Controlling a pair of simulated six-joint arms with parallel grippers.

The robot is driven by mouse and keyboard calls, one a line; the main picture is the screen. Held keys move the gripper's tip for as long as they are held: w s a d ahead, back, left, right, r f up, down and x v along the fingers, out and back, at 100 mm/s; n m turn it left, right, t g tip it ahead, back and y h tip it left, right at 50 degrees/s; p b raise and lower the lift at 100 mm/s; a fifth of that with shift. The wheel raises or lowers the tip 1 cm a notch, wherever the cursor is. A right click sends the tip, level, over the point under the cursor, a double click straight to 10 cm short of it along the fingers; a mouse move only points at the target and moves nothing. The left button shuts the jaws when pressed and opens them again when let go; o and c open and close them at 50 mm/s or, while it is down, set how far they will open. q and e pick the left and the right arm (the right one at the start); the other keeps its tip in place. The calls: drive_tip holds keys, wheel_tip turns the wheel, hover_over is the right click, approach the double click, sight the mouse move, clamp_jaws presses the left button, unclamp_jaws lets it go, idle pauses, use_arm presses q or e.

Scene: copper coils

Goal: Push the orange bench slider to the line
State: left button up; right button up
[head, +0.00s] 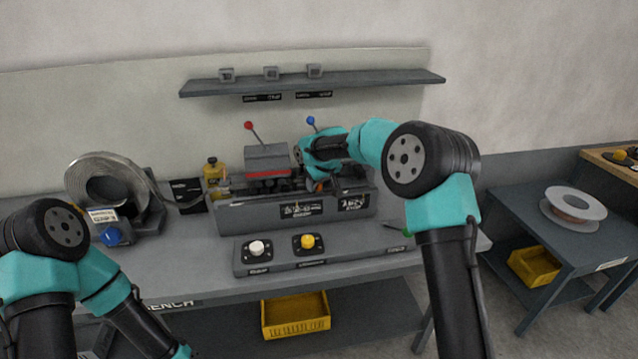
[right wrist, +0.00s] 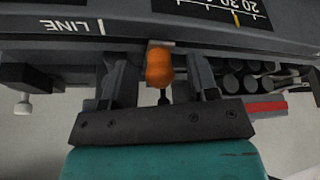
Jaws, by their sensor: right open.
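The orange slider knob (right wrist: 159,67) stands out from the front of the bench machine in the right wrist view. In the head view only a small orange patch (head: 318,186) of it shows below my right gripper (head: 322,180). My right gripper (right wrist: 161,84) is open, with one finger on each side of the knob and a visible gap to both. A white line mark (right wrist: 101,27) with the word LINE beside it is left of the knob in the right wrist view. My left arm is at the lower left of the head view; its gripper is out of the picture.
The dark grey machine (head: 248,218) stands on the bench (head: 190,262). A panel with a white knob (head: 257,247) and a yellow knob (head: 308,241) lies in front. A metal coil (head: 80,180) is at left. Red (head: 248,125) and blue (head: 311,121) levers rise behind.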

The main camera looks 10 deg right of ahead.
sight(331, 189)
clamp_jaws()
drive_tip(key=shift+d, duration=2.55)
unclamp_jaws()
drive_tip(key=shift+r, duration=0.15)
drive_tip(key=v, duration=1.7)
drive_tip(key=shift+a+r, duration=0.1)
